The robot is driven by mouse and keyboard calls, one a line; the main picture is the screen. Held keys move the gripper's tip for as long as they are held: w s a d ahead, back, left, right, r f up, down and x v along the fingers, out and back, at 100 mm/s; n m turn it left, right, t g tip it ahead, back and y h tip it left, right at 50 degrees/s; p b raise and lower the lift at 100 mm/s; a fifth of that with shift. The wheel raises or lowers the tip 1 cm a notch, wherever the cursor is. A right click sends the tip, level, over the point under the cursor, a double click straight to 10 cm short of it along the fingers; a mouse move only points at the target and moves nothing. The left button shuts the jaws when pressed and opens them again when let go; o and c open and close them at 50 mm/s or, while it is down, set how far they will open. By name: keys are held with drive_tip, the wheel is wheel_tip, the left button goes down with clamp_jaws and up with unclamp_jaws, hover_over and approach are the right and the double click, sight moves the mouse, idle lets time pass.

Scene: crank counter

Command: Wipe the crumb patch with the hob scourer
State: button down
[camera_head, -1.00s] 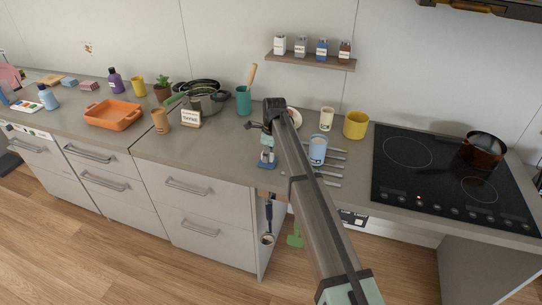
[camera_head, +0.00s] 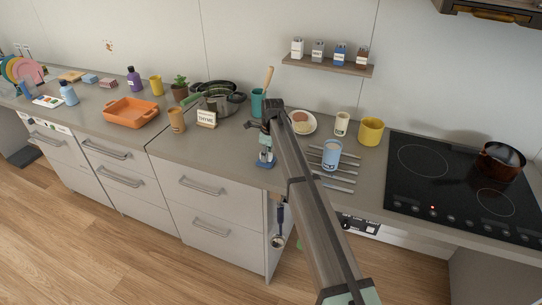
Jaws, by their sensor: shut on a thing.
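My gripper (camera_head: 266,151) is near the front edge of the counter, left of the light blue cup. It is shut on a blue block-like thing (camera_head: 264,162), which looks like the hob scourer. I cannot tell whether the scourer touches the counter. A small brown speckled patch (camera_head: 108,46) is on the wall at the upper left, far from my gripper. It may be the crumb patch; I see no other clear one.
A light blue cup (camera_head: 331,154) and several utensils lie right of my arm, before a plate (camera_head: 302,122) and yellow pot (camera_head: 371,131). A thyme sign (camera_head: 206,118), pan (camera_head: 219,99) and orange tray (camera_head: 131,111) stand left. The counter between sign and gripper is clear.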

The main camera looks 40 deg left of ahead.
drive_tip(key=shift+a+r, duration=0.1)
drive_tip(key=shift+r, duration=0.05)
drive_tip(key=shift+r+p, duration=1.25)
drive_tip(key=shift+r, duration=1.65)
drive_tip(key=shift+r+p, duration=0.65)
drive_tip(key=shift+r, duration=0.9)
